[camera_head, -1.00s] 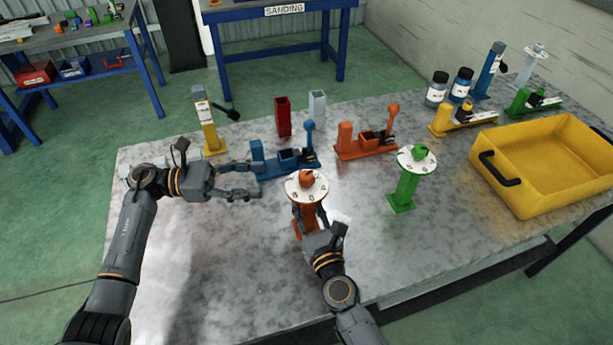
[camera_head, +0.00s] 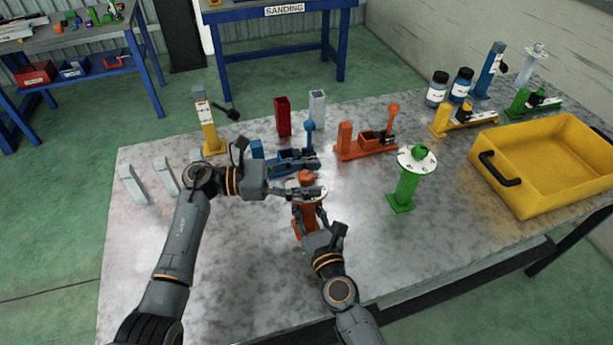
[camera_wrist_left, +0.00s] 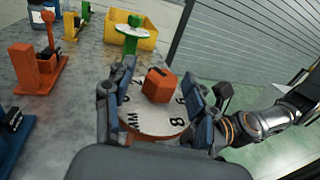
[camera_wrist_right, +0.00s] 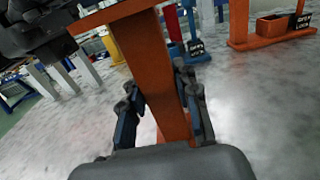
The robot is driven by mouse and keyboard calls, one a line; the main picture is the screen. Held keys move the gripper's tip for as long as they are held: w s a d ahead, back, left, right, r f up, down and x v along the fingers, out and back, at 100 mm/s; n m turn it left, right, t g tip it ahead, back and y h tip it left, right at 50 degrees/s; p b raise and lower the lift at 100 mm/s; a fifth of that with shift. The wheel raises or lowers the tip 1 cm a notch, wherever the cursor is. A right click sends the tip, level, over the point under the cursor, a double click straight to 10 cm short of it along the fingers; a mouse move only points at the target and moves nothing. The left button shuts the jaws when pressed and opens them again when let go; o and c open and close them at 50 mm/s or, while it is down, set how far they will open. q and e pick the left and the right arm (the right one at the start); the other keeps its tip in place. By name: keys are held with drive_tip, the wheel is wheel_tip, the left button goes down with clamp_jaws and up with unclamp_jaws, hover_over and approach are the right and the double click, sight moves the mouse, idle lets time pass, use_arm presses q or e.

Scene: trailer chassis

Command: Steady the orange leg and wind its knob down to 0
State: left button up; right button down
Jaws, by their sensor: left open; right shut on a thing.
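The orange leg (camera_head: 308,220) stands upright on the table with a white numbered dial and an orange knob (camera_head: 306,177) on top. In the left wrist view the knob (camera_wrist_left: 158,86) sits between the open fingers of my left gripper (camera_wrist_left: 155,95), apart from both. The dial (camera_wrist_left: 150,118) shows several digits there; which one the knob's mark faces is unclear. In the head view my left gripper (camera_head: 295,190) reaches in from the left at dial height. My right gripper (camera_wrist_right: 160,105) is shut on the leg's post (camera_wrist_right: 150,70) below the dial.
A green leg with its own dial (camera_head: 406,178) stands to the right. Blue (camera_head: 290,161) and orange (camera_head: 367,146) fixtures stand behind. A yellow bin (camera_head: 525,205) fills the right side. Grey posts (camera_head: 133,184) stand at the left. The front left of the table is clear.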

use_arm(q)
drive_tip(key=shift+c, duration=0.4)
clamp_jaws()
drive_tip(key=shift+f+n+t, duration=0.1)
drive_tip(key=shift+n+t, duration=0.6)
drive_tip(key=shift+t, duration=0.4)
drive_tip(key=shift+t, duration=0.3)
drive_tip(key=n+t+y, duration=0.2)
drive_tip(key=n+t, duration=0.1)
drive_tip(key=t, duration=0.1)
drive_tip(key=n+t+y, duration=0.3)
drive_tip(key=n+t, duration=0.1)
drive_tip(key=t, duration=0.1)
drive_tip(key=shift+n+t+y, duration=0.9)
drive_tip(key=shift+t+y, duration=0.1)
drive_tip(key=shift+y, duration=0.1)
drive_tip(key=shift+r+n+t+y, duration=0.2)
drive_tip(key=shift+n+t+y, duration=0.1)
drive_tip(key=shift+y, duration=0.1)
